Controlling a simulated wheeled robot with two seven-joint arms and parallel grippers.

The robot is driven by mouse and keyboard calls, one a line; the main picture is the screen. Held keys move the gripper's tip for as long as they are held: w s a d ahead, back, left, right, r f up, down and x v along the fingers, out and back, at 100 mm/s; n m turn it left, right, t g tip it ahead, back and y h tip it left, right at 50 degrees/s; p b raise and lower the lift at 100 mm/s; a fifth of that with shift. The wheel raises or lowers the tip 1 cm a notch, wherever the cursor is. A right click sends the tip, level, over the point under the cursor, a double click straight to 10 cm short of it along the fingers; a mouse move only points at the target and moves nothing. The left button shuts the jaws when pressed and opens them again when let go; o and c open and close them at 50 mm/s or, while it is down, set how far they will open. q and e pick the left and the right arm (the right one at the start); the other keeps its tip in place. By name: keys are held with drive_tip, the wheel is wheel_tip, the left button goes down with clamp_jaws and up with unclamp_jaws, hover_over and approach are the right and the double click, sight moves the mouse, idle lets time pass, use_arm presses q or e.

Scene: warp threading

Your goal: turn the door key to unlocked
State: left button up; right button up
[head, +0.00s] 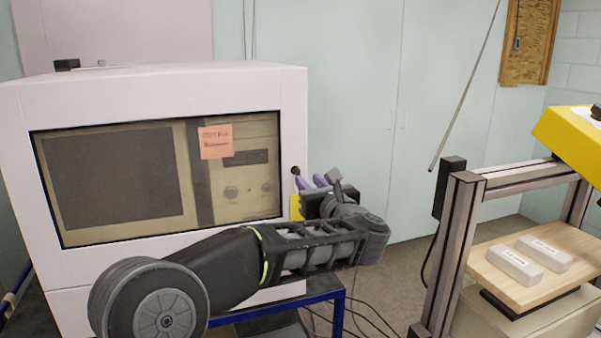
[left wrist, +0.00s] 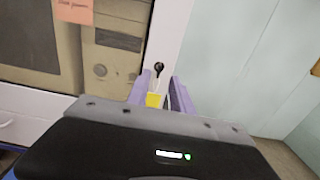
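The white cabinet (head: 291,100) has a glass front with a machine behind it. A small dark key or lock (head: 295,170) sits on the cabinet's right front edge, with a yellow tag (head: 295,207) below it. In the left wrist view the dark key (left wrist: 158,67) shows with a pale cord and the yellow tag (left wrist: 153,100) hanging down. My left gripper (head: 310,181) is open, its purple fingers close to the key. In the left wrist view the fingers (left wrist: 159,87) stand either side of the tag, and the key appears just beyond the tips. My right gripper is out of view.
A metal frame (head: 455,240) with a yellow machine (head: 570,145) stands at the right, beside a wooden board (head: 495,284) with two pale blocks. A thin rod (head: 465,88) slants above. Cables lie on the floor below the blue stand (head: 339,315).

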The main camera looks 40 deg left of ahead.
sight(298, 173)
use_arm(q)
drive_tip(key=p+x, duration=0.1)
drive_tip(key=x, duration=0.5)
drive_tip(key=shift+w+a+p, duration=0.25)
drive_tip(key=shift+a+p, duration=0.1)
drive_tip(key=shift+c, duration=0.5)
clamp_jaws()
